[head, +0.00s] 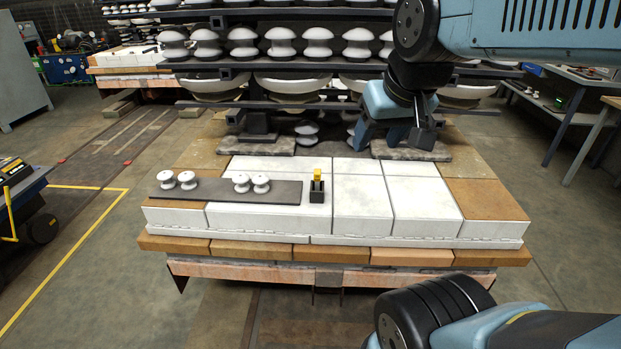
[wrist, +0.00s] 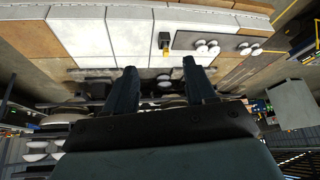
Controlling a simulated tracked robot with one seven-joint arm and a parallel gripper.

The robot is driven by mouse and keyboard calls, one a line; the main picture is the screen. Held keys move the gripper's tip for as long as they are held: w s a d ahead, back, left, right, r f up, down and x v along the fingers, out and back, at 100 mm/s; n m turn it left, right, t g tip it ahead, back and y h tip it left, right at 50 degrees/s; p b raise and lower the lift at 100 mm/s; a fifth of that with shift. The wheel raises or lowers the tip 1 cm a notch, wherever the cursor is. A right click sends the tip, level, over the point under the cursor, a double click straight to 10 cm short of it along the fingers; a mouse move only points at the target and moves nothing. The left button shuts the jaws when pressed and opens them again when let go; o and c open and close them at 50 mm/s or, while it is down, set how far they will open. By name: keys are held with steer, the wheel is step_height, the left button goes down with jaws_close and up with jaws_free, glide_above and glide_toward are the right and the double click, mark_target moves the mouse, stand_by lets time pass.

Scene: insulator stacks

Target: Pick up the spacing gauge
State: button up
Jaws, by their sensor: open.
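The spacing gauge appears to be the small yellow piece (head: 317,175) standing upright in a dark holder (head: 316,196) on the white block top. It also shows in the wrist view as a yellow piece (wrist: 165,44), beyond my fingertips and apart from them. My gripper (head: 394,142) hangs behind and to the right of the gauge in the head view, near the back edge of the blocks. In the wrist view my gripper (wrist: 159,65) has its two fingers spread, with nothing held between them. The lower part of the gauge is hidden in the holder.
A dark grey plate (head: 215,190) with several white insulators lies left of the holder. Racks of insulators (head: 240,50) stand close behind the blocks. The white block top (head: 425,200) right of the gauge is clear.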

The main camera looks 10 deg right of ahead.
steer(key=w+f+m+g, duration=0.1)
steer(key=w+f, duration=0.2)
steer(key=w, duration=0.5)
steer(key=w+f+m, duration=0.1)
steer(key=w+f, duration=0.1)
steer(key=w, duration=0.5)
steer(key=m+h, duration=0.1)
glide_toward(317, 171)
steer(key=shift+h, duration=0.3)
steer(key=x, duration=0.5)
steer(key=shift+w+a, duration=0.15)
steer(key=shift+a, duration=0.2)
steer(key=shift+s+x, duration=0.15)
steer(key=shift+x, duration=1.15)
steer(key=shift+s+x, duration=0.1)
steer(key=shift+x, duration=1.25)
steer(key=shift+d+f, duration=0.1)
steer(key=shift+d, duration=0.05)
jaws_close()
